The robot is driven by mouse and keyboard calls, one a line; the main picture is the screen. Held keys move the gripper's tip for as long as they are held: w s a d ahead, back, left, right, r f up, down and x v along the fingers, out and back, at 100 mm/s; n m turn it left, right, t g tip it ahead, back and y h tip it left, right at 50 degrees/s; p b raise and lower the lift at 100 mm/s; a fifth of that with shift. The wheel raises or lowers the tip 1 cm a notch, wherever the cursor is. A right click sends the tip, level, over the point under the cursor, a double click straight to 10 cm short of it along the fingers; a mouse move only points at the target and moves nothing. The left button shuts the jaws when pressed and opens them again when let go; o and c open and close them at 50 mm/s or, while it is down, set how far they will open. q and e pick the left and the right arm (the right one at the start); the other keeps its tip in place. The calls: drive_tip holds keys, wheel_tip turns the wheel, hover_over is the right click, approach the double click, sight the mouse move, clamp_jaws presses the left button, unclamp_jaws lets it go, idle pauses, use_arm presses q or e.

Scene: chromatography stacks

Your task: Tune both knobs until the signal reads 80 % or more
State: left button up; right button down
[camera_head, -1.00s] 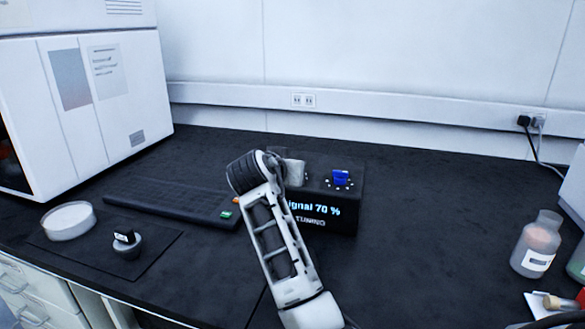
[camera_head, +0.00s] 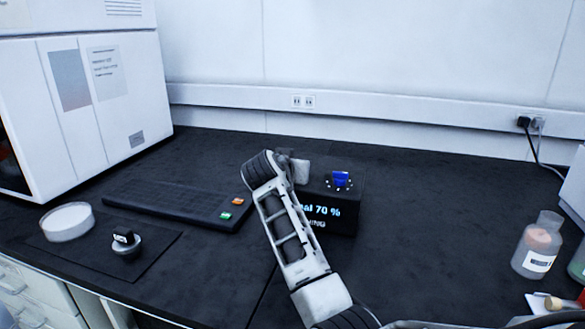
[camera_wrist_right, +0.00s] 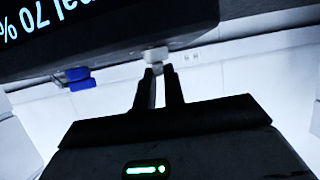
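The black tuning box (camera_head: 349,205) stands mid-bench, and its lit display shows 70 %, with the start of the text hidden by my right arm. A blue knob (camera_head: 340,178) sits on its top at the right, with nothing touching it; it also shows in the right wrist view (camera_wrist_right: 80,79). A pale grey-white knob (camera_head: 301,171) is at the left, partly behind my right wrist. In the right wrist view the fingers of my right gripper (camera_wrist_right: 159,72) close on this pale knob (camera_wrist_right: 155,53). My left gripper is out of view.
A black keyboard-like panel (camera_head: 165,202) with green and orange keys lies left of the box. A white dish (camera_head: 67,222) and a small grey knob-like piece (camera_head: 126,244) lie on a dark mat. A bottle (camera_head: 536,245) stands at the right.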

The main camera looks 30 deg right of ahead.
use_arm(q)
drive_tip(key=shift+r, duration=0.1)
